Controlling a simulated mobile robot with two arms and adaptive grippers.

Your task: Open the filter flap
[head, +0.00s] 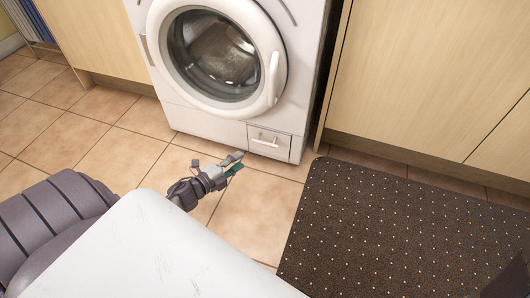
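The filter flap (269,142) is a small white panel with a light bar handle at the lower right of the washing machine (175,100). It looks shut. My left gripper (237,163) is low over the floor, in front of the flap and a little to its left in the picture. Its fingers point toward the flap, with a gap between the fingertips. It appears open and empty, apart from the handle. My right gripper does not show clearly; only a dark shape is at the lower right edge.
The round washer door (272,80) is shut above the flap. A dark dotted mat (390,235) lies on the floor at the right. Light wood cabinets (430,70) flank the machine. Tiled floor (85,135) is clear at the left.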

